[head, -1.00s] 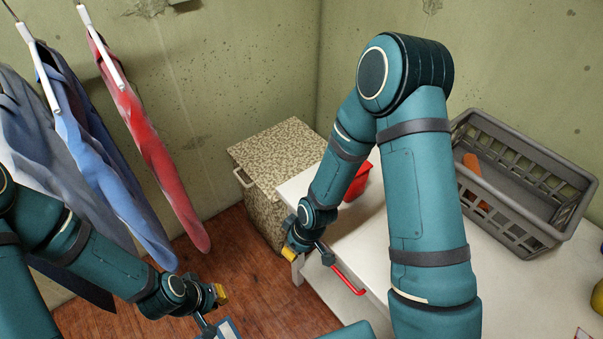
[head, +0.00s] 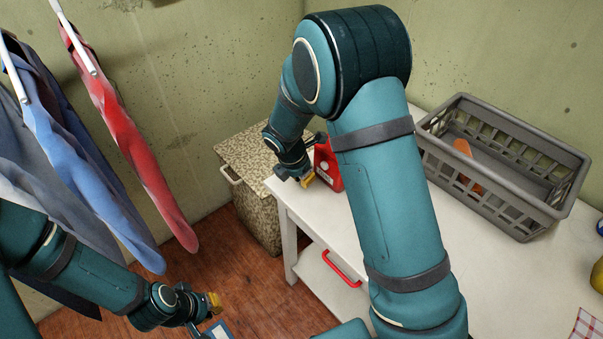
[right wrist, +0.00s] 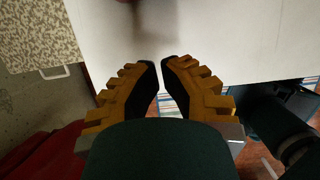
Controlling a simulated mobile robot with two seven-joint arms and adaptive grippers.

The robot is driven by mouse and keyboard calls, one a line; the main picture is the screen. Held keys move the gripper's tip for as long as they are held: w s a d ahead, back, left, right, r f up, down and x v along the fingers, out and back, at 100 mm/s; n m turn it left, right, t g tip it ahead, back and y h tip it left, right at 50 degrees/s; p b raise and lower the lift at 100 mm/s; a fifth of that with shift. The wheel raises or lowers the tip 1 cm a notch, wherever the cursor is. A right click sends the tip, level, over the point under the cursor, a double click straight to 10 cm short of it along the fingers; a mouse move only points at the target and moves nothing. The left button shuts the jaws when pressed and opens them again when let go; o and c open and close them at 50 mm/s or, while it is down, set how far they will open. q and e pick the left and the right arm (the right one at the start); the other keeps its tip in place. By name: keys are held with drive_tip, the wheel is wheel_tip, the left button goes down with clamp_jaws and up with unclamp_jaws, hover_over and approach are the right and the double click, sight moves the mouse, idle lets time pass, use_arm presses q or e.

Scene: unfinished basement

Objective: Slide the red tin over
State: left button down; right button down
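The red tin (head: 328,165) stands upright on the white table (head: 318,222), near its far left corner, partly covered by my right arm in the head view. My right gripper (head: 306,182) is just left of the tin and in front of it, low by the tabletop. I cannot tell whether they touch. In the right wrist view, my right gripper's (right wrist: 161,66) fingertips almost meet, with a thin gap and nothing between them. I cannot make out the tin there. My left gripper (head: 213,303) is low over the floor at the left, its finger opening unclear.
A grey crate (head: 440,168) with an orange item inside stands on the table to the right. A speckled hamper (head: 258,160) stands behind the table's left end. A red handle (head: 341,268) shows below the table's front edge. Clothes hang at the left.

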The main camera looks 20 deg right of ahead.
sight(308, 191)
drive_tip(key=b+x, duration=0.1)
drive_tip(key=x, duration=0.4)
drive_tip(key=shift+f, duration=0.3)
drive_tip(key=d, duration=0.1)
drive_tip(key=w+d, duration=0.1)
drive_tip(key=d, duration=0.1)
drive_tip(key=shift+d+r, duration=0.1)
drive_tip(key=shift+r, duration=0.1)
drive_tip(key=shift+w+d, duration=0.2)
drive_tip(key=shift+d, duration=0.1)
